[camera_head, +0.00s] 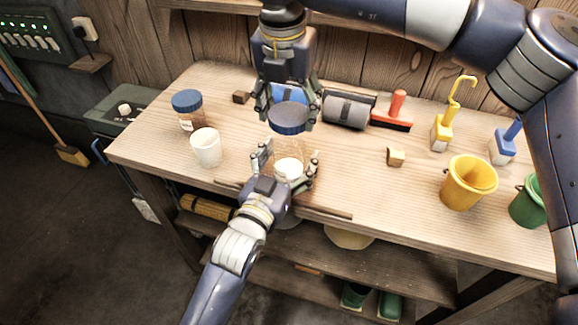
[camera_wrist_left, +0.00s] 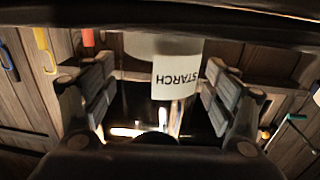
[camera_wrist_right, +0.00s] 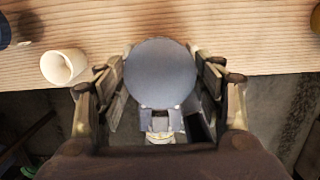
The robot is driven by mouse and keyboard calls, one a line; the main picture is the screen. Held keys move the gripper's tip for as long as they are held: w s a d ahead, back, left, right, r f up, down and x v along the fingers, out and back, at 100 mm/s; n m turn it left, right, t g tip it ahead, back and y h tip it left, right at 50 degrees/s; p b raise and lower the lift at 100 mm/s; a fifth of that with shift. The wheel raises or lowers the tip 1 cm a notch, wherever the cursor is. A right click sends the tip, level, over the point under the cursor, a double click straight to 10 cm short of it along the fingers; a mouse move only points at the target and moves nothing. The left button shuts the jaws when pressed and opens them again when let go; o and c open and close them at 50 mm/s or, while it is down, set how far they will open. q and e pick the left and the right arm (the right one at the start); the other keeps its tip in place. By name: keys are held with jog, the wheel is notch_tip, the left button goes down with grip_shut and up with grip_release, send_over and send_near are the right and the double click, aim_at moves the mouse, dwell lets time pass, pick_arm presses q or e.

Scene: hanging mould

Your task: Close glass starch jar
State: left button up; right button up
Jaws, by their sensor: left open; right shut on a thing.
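The glass starch jar (camera_head: 289,147) is clear with white content low inside. Its white STARCH label (camera_wrist_left: 175,77) shows in the left wrist view. My left gripper (camera_head: 287,157) is open, its fingers on either side of the jar's lower part. The round blue lid (camera_head: 288,118) is at the top of the jar. It fills the space between the fingers in the right wrist view (camera_wrist_right: 160,73). My right gripper (camera_head: 289,112) comes from above and is shut on the lid. I cannot tell whether the lid is seated on the rim or just above it.
A white cup (camera_head: 206,148) and a blue-lidded jar (camera_head: 188,111) stand left of the grippers on the wooden bench (camera_head: 350,185). A grey roller (camera_head: 345,110), a small wooden block (camera_head: 395,157) and a yellow bucket (camera_head: 468,182) are to the right.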

pick_arm(q)
jog(key=c, duration=1.6)
jog(key=shift+c, duration=0.2)
pick_arm(e)
send_near(289, 143)
jog(key=shift+s+d+f, duration=0.1)
jog(key=shift+s+f, duration=0.35)
jog(key=shift+f, duration=0.25)
jog(key=shift+s+d+f, duration=0.1)
jog(key=shift+s+f, duration=0.3)
jog(key=shift+f, duration=0.3)
jog(key=shift+f, duration=0.9)
jog(key=shift+f, duration=0.45)
jog(key=shift+f, duration=0.15)
pick_arm(q)
jog(key=shift+s, duration=0.1)
pick_arm(e)
jog(key=shift+f, duration=0.2)
jog(key=shift+c, duration=0.8)
jog(key=shift+s+f, duration=0.1)
